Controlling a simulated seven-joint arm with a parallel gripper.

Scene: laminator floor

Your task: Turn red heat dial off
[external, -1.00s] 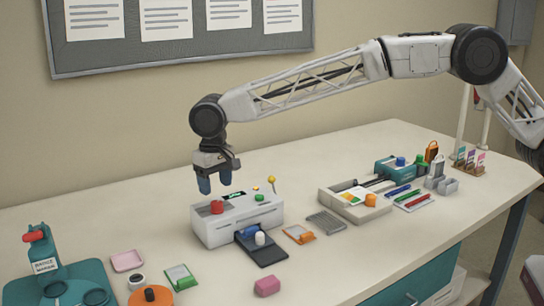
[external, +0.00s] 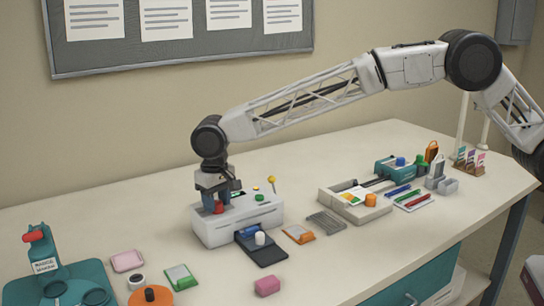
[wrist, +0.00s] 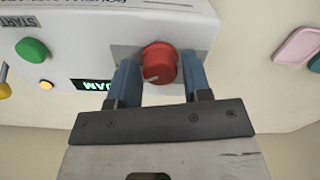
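The red heat dial (external: 218,207) sits on top of the white laminator (external: 238,221), near its left end. In the wrist view the red dial (wrist: 159,63) shows a pale pointer line near its lower left edge. My gripper (external: 217,200) is lowered over the dial. In the wrist view my gripper's blue fingers (wrist: 158,82) are apart, one on each side of the dial. The left finger is close to the dial; I cannot tell whether either finger touches it.
A green start button (wrist: 32,50) and a small display reading "JAM" (wrist: 93,85) are beside the dial. A yellow-tipped lever (external: 271,181) rises from the laminator's right side.

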